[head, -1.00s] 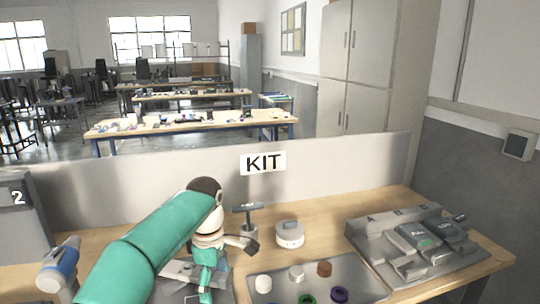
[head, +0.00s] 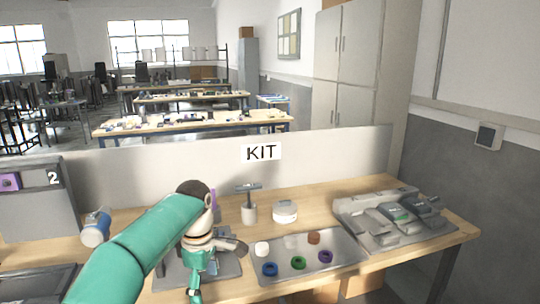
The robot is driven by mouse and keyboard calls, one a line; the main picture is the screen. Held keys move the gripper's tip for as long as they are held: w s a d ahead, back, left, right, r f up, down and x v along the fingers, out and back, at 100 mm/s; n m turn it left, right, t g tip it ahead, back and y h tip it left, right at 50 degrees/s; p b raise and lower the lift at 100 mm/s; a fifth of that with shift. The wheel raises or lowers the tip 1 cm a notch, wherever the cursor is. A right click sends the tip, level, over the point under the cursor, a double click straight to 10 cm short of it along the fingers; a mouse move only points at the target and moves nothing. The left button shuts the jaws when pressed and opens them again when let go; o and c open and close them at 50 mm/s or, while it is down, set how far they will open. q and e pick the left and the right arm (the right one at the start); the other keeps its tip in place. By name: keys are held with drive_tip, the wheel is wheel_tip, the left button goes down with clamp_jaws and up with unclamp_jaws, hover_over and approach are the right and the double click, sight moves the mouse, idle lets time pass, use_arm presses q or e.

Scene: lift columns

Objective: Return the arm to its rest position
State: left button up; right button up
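My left arm (head: 135,248) is teal and comes in from the lower left. It bends at a dark-capped joint and its wrist (head: 200,236) hangs over a grey plate (head: 225,268) on the bench. The end of the arm, around the narrow teal part (head: 195,268), is small and partly covered by my own links, so I cannot tell whether the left gripper is open or shut or whether it holds anything. My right arm and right gripper are not in view.
A grey tray (head: 345,246) holds several coloured rings and caps. A grey fixture (head: 375,238) stands at the right. A round white device (head: 285,211), a T-handled tool in a holder (head: 249,213) and a blue-white cylinder (head: 96,228) stand nearby. A KIT-labelled panel (head: 330,151) borders the back.

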use_arm(q)
drive_tip(key=s+a+f+m+g+h, duration=0.15)
drive_tip(key=s+f, duration=0.25)
drive_tip(key=f, duration=0.4)
drive_tip(key=s+a+f+g, duration=0.1)
drive_tip(key=s+f+g, duration=0.1)
drive_tip(key=s+f, duration=0.5)
drive_tip(key=s+a+f+g, duration=0.2)
drive_tip(key=f, duration=0.8)
drive_tip(key=s+d+f+m+t+h, duration=0.15)
drive_tip(key=s+d+f+m, duration=0.3)
drive_tip(key=s, duration=0.55)
drive_tip(key=s+d+f+m+t+h, duration=0.1)
drive_tip(key=s+d+f+m+t, duration=0.2)
drive_tip(key=s+f, duration=0.45)
drive_tip(key=m, duration=0.1)
drive_tip(key=w+r+m+t, duration=0.1)
drive_tip(key=m, duration=0.1)
drive_tip(key=w+m, duration=0.1)
drive_tip(key=m, duration=0.1)
drive_tip(key=shift+w+a+r+t, duration=0.15)
drive_tip(key=shift+a+r+t, duration=0.05)
drive_tip(key=shift+a+t, duration=0.15)
